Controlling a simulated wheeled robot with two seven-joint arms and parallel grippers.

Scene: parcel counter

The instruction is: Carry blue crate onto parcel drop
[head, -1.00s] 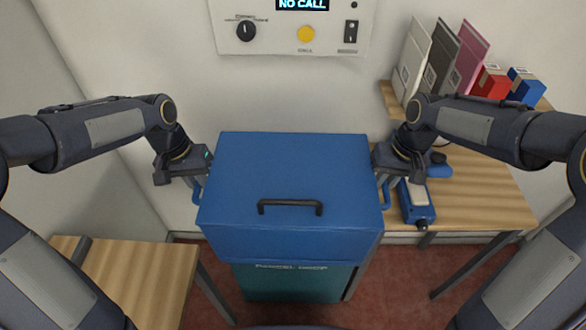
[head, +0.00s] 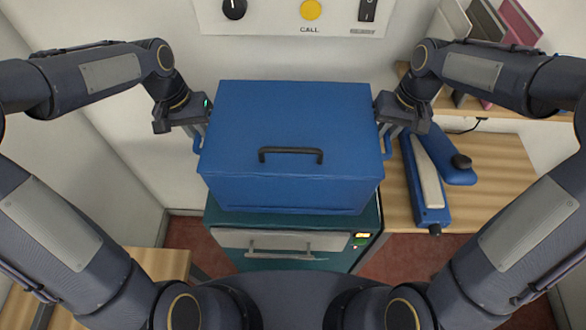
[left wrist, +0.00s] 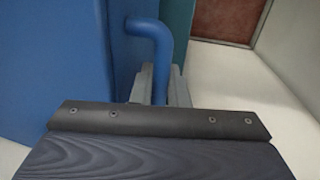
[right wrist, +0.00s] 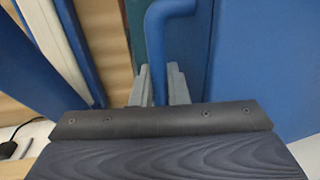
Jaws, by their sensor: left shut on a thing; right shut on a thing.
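The blue crate (head: 290,120) is a lidded box with a dark handle on its lid, held between my two arms in the head view. My left gripper (head: 196,128) is shut on the crate's left side handle, a blue bar that shows in the left wrist view (left wrist: 158,50). My right gripper (head: 388,130) is shut on the right side handle, which shows in the right wrist view (right wrist: 160,45). The teal parcel drop (head: 230,262), with a silver front panel and handle, stands below the crate. The crate hides most of its top; I cannot tell whether they touch.
A wooden table (head: 490,170) at the right bears a blue device with a pale top (head: 427,180). A shelf behind it holds upright folders (head: 480,30). A call panel (head: 295,15) is on the back wall. Another wooden surface (head: 160,262) is at lower left.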

